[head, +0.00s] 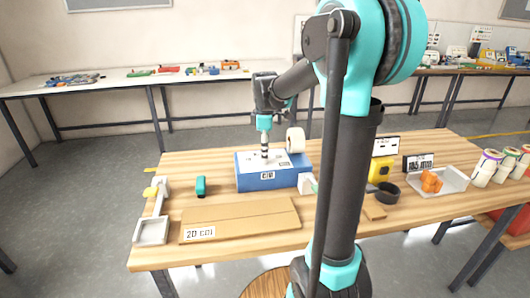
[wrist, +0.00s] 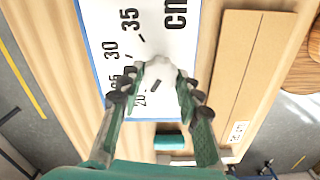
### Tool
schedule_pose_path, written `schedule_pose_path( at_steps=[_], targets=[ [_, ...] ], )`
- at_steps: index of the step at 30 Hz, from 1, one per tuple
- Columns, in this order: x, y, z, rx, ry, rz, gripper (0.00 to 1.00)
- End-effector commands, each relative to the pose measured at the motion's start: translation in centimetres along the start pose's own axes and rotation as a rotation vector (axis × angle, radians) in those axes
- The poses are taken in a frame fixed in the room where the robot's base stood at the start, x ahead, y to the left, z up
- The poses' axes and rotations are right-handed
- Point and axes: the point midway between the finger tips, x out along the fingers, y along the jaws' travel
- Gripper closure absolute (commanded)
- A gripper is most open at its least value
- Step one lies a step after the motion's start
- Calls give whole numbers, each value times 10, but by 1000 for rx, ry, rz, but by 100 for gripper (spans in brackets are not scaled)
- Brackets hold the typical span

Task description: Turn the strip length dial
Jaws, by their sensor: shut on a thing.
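The strip length dial (wrist: 158,68) is a pale knob on top of a blue box (head: 267,182). The box's white top face (wrist: 178,30) carries printed numbers such as 20, 30 and 35, and "cm". My gripper (wrist: 158,88) points down at the box, its green fingers on either side of the dial and shut on it. In the head view my gripper (head: 265,152) stands over the middle of the box, and the dial is hidden there by the fingers. The fingers partly cover the dial and nearby marks in the wrist view.
A brown board (head: 245,220) marked "20 cm" lies in front of the box. A teal block (head: 201,186) and a white tray (head: 152,232) are to the left. A white roll (head: 296,140) stands behind; a yellow device (head: 380,171) and black ring (head: 388,193) are right.

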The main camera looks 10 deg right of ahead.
Motion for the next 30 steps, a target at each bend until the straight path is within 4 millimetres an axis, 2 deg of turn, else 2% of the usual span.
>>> schedule_pose_path(
  at_steps=[18, 19, 21, 24, 30],
  targets=[
    [0, 1, 0, -42, 0, 1, 95],
    [0, 1, 0, -42, 0, 1, 64],
    [0, 0, 0, -42, 0, 1, 55],
    [0, 0, 0, -41, 0, 1, 45],
    [0, 0, 0, -41, 0, 0, 45]
  ],
)
